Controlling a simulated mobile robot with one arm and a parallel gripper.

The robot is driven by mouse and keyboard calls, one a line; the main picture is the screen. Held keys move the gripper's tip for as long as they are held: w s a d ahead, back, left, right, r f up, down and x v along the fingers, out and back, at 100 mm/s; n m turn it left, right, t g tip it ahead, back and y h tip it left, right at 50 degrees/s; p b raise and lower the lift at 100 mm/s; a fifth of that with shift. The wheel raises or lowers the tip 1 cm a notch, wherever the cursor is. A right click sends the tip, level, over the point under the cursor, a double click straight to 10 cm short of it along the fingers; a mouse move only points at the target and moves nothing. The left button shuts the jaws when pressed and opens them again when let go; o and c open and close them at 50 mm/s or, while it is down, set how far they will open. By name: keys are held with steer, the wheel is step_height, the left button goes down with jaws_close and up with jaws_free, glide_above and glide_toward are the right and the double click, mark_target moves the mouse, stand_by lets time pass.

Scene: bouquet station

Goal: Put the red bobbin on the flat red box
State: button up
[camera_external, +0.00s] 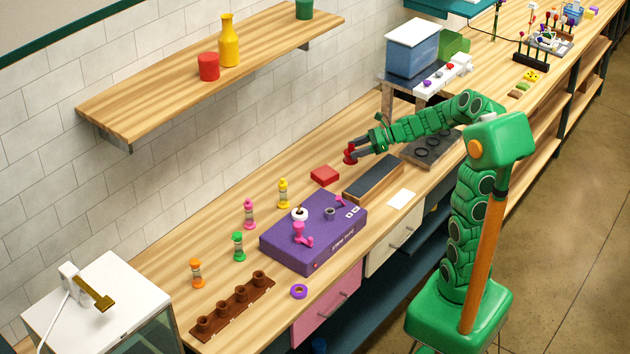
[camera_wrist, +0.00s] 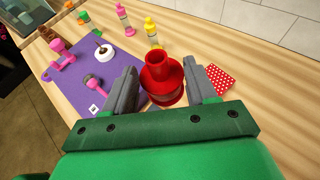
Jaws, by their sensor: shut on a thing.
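The red bobbin (camera_wrist: 161,78) is between the two grey fingers of my gripper (camera_wrist: 166,92) in the wrist view, and the fingers are shut on it. In the external view the bobbin (camera_external: 349,154) shows at the tip of my gripper (camera_external: 358,151), over the counter near the wall. The flat red box (camera_external: 324,175) lies on the counter, a little left of and nearer the camera than the bobbin. In the wrist view the box (camera_wrist: 220,79) shows a dotted pattern, just right of the right finger. I cannot tell how high the bobbin is above the counter.
A purple machine (camera_external: 314,231) and a dark long block (camera_external: 373,179) stand near the box. Yellow (camera_external: 283,193), pink (camera_external: 249,214), green (camera_external: 238,246) and orange (camera_external: 196,273) bobbins stand to the left. A dark plate with rings (camera_external: 431,149) lies under my arm.

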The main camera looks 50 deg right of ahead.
steer(key=shift+w+f, duration=0.15)
steer(key=shift+w, duration=0.15)
steer(key=shift+w+d+f, duration=0.45)
steer(key=shift+w+f, duration=1.15)
steer(key=shift+w, duration=0.55)
steer(key=shift+w+d+f, duration=0.5)
steer(key=shift+w+f, duration=1.05)
steer(key=shift+w, duration=0.6)
steer(key=shift+w+d+f, duration=0.45)
steer(key=shift+w+f, duration=1.15)
steer(key=shift+w, duration=0.55)
steer(key=shift+w+f, duration=0.1)
steer(key=shift+f, duration=1.5)
steer(key=shift+f, duration=0.15)
steer(key=o, duration=1.1)
